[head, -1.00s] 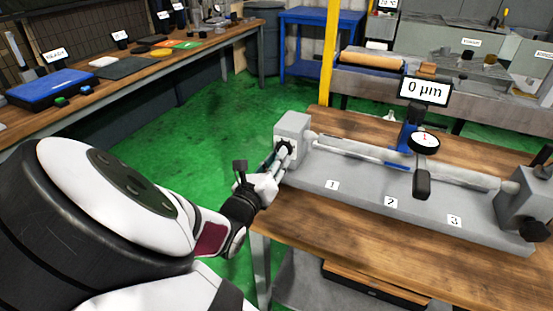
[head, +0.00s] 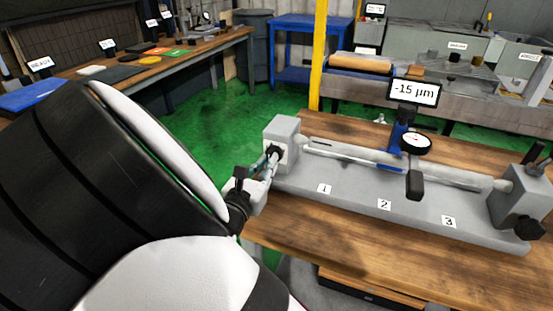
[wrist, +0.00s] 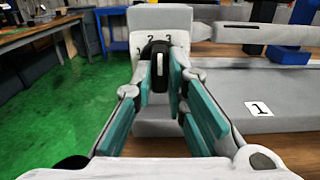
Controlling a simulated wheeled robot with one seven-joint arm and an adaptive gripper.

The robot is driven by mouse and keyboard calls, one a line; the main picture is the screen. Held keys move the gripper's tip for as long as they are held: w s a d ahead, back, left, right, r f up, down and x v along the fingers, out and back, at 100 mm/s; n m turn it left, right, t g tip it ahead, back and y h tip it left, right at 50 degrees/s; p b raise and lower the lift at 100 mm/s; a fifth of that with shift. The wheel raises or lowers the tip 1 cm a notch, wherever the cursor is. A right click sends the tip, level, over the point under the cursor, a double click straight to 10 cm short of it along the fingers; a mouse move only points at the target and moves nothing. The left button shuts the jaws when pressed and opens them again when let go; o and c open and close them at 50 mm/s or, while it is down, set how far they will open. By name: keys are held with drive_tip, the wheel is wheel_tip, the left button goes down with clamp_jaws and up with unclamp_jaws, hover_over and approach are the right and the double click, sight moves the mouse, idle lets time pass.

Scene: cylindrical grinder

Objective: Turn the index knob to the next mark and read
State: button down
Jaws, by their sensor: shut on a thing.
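The black index knob (wrist: 147,53) sits on the face of the grey headstock (wrist: 178,18) in the wrist view. My gripper (wrist: 160,84) is shut on the knob, a teal pad on either side. In the head view my gripper (head: 268,163) is at the headstock's left face, and the knob (head: 274,153) is partly hidden by it. The display (head: 414,93) reads -15 µm above the round dial gauge (head: 417,143), whose needle is too small to read.
A long bar (head: 345,153) runs from the headstock to the grey tailstock (head: 520,198). Plates 1, 2 and 3 (head: 384,205) mark the grey bed's front. The wooden table (head: 330,235) is clear in front. The green floor at left is open.

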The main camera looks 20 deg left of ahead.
drive_tip(key=shift+f+m+b, duration=0.1)
drive_tip(key=shift+m+b, duration=1.2)
drive_tip(key=shift+m, duration=0.7)
drive_tip(key=shift+s, duration=0.1)
drive_tip(key=c, duration=1.6)
unclamp_jaws()
